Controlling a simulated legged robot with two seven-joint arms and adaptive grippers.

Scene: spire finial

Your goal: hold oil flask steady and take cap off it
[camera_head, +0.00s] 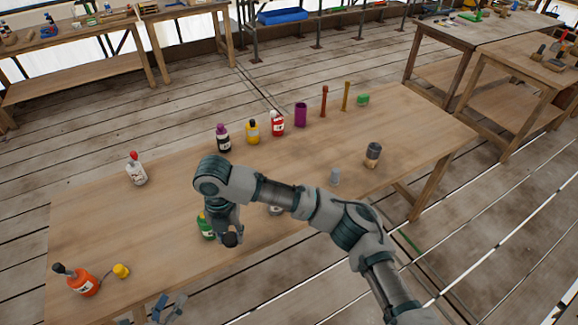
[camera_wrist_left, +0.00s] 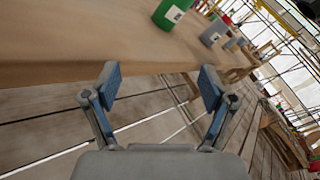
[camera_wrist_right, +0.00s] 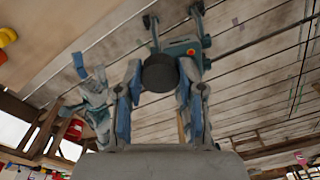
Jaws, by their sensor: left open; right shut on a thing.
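A green flask (camera_head: 206,228) with a white label stands on the table, partly hidden behind my right arm; its top is hard to make out. It shows at the top edge of the left wrist view (camera_wrist_left: 172,13), cut off. My right gripper (camera_head: 226,234) is shut on a dark round cap-like piece (camera_wrist_right: 159,73), just right of the green flask in the head view. No flask shows under this piece in the right wrist view. My left gripper (camera_wrist_left: 160,80) is open and empty by the table's front edge, apart from the flask; it also shows low in the head view (camera_head: 168,307).
A white bottle (camera_head: 136,170) and black, yellow and red bottles stand farther back. The table's (camera_head: 130,225) left middle is clear.

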